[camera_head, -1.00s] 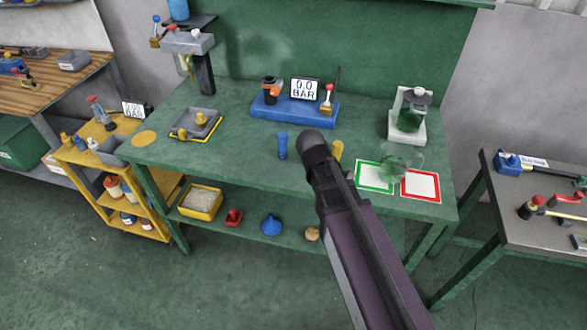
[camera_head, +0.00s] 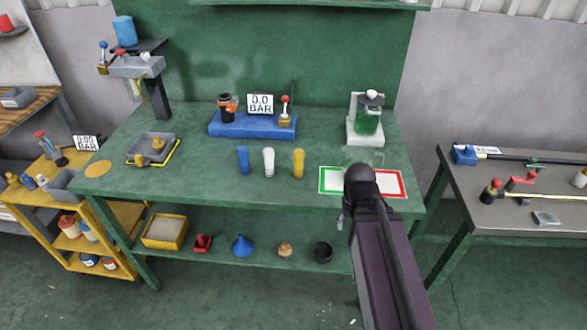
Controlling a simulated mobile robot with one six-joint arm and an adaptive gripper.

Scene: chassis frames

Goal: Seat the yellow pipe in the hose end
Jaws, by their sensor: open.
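The yellow pipe (camera_head: 298,163) stands upright on the green workbench, at the right end of a short row with a white pipe (camera_head: 268,161) and a blue pipe (camera_head: 243,160). Behind them is a blue test base (camera_head: 235,128). A black piece with an orange part (camera_head: 228,106) stands on its left side; it looks like the hose end, but its opening is too small to make out. My dark arm rises from the lower right, its rounded joint over the bench's front right. My gripper cannot be made out; the yellow pipe stands free, left of the arm.
The base carries a 0.0 BAR display (camera_head: 261,103) and a red-knobbed valve (camera_head: 285,108). Green-framed (camera_head: 331,180) and red-framed (camera_head: 397,184) pads lie partly behind my arm. A grey tray (camera_head: 153,147) sits left, a white-based machine (camera_head: 364,133) back right. Bench space left of the pipes is clear.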

